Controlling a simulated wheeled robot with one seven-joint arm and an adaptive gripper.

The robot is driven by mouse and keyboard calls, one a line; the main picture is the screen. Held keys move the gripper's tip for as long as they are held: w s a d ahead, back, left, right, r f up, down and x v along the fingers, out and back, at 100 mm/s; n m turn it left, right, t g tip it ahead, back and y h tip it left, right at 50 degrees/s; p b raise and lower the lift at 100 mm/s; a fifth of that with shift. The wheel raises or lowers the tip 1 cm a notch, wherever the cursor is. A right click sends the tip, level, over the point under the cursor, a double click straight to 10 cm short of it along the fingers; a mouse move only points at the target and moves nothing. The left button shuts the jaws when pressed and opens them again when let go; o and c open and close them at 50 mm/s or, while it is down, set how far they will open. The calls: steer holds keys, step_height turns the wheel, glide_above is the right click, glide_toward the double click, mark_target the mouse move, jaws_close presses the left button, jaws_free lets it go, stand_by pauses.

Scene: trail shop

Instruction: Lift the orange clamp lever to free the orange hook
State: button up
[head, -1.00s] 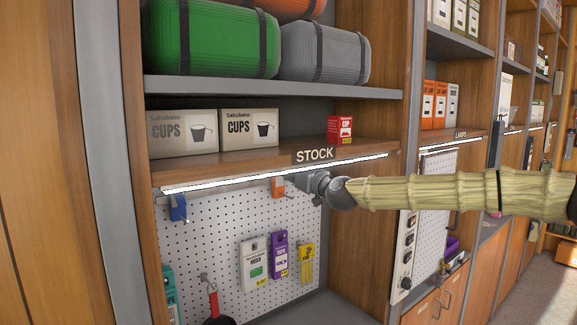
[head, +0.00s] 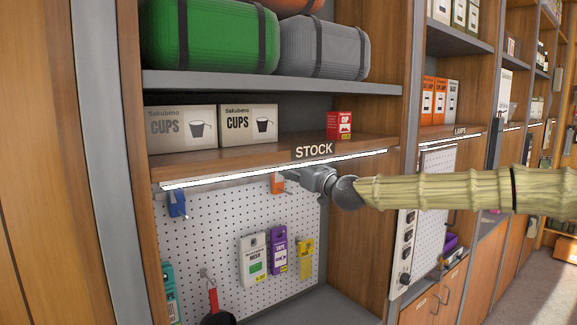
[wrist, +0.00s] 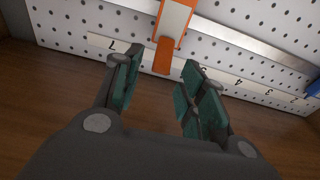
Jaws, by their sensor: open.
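The orange hook (head: 278,184) hangs near the top of the pegboard, just under the STOCK shelf. In the wrist view the hook's orange and white body (wrist: 174,17) rises at the top. Its orange lever (wrist: 164,55) points toward my gripper. My gripper (wrist: 158,68) is open, with one finger on each side of the lever's end, which lies near the fingertips. I cannot tell whether anything touches. In the head view my gripper (head: 294,175) is at the hook, and its fingers are partly hidden.
A blue hook (head: 177,204) is at the pegboard's left. Several packs, including a purple one (head: 278,250), hang lower down. The STOCK shelf (head: 215,160), with its light strip, is close above my gripper. The pegboard (head: 225,222) stands close behind the hook.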

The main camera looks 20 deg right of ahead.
steer(key=v, duration=0.9)
steer(key=shift+s+d, duration=0.2)
steer(key=shift+s, duration=0.1)
steer(key=s+a+f+g, duration=0.2)
steer(key=a+f, duration=0.2)
steer(key=f, duration=0.7)
steer(key=s+a+f+m+g, duration=0.15)
steer(key=a+f, duration=0.25)
steer(key=f, duration=0.7)
steer(key=s+a+f+g, duration=0.2)
steer(key=a+f+g, duration=0.15)
steer(key=f, duration=0.75)
steer(key=s+a+f+m+g+h, duration=0.1)
steer(key=s+a+f+g+h, duration=0.15)
steer(key=s+f, duration=1.1)
steer(key=s+a+f+m+g+h, duration=0.1)
steer(key=s+f+g, duration=0.3)
steer(key=s+f, duration=1)
steer(key=s+d+f+g+h, duration=0.1)
steer(key=s+d+f+g, duration=0.15)
steer(key=s+f, duration=0.5)
steer(key=s+d+f+g+h, duration=0.2)
steer(key=s+d+f, duration=0.2)
steer(key=s, duration=0.7)
step_height(320, 180, down, 9)
steer(key=b, duration=0.9)
steer(key=shift+s+a+m, duration=0.15)
steer(key=shift+s+m, duration=0.2)
steer(key=shift+m, duration=0.1)
